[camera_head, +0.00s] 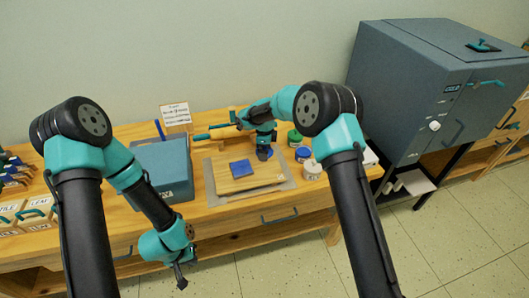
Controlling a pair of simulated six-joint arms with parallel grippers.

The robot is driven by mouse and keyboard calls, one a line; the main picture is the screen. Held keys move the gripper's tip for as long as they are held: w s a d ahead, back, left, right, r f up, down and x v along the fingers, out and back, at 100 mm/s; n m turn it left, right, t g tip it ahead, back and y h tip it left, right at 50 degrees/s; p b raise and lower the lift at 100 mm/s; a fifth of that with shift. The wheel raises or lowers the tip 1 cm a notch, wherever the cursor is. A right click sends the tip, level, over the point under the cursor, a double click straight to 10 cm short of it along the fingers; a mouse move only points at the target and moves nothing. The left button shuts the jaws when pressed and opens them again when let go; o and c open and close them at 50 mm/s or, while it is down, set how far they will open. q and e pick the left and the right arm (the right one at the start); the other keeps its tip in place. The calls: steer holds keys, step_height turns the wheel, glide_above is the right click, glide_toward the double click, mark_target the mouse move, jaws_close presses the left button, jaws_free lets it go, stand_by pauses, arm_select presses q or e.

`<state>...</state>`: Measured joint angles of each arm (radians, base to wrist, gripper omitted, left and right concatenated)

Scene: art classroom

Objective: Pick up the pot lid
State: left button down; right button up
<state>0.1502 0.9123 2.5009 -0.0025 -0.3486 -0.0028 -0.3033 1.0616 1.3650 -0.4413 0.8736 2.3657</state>
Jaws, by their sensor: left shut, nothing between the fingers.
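Small round pots stand at the bench's right end: a green one (295,137), a low blue one (303,154) and a whitish one (312,170). They are too small to tell which piece is the pot lid. My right gripper (264,154) points down over the right part of the wooden board, just left of these pots. Its fingers are too small to tell open from shut. My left gripper (181,278) hangs low in front of the bench, shut and empty, well away from the pots.
A blue block (241,168) lies on the wooden board (225,186). A grey-blue box (165,178) stands left of it. A rolling pin (218,132) and a sign (175,114) are behind. A large blue-grey kiln (410,80) stands right. Labelled wooden bins (38,208) are at far left.

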steer(key=shift+f, duration=0.3)
steer(key=shift+c, duration=0.4)
steer(key=c, duration=0.8)
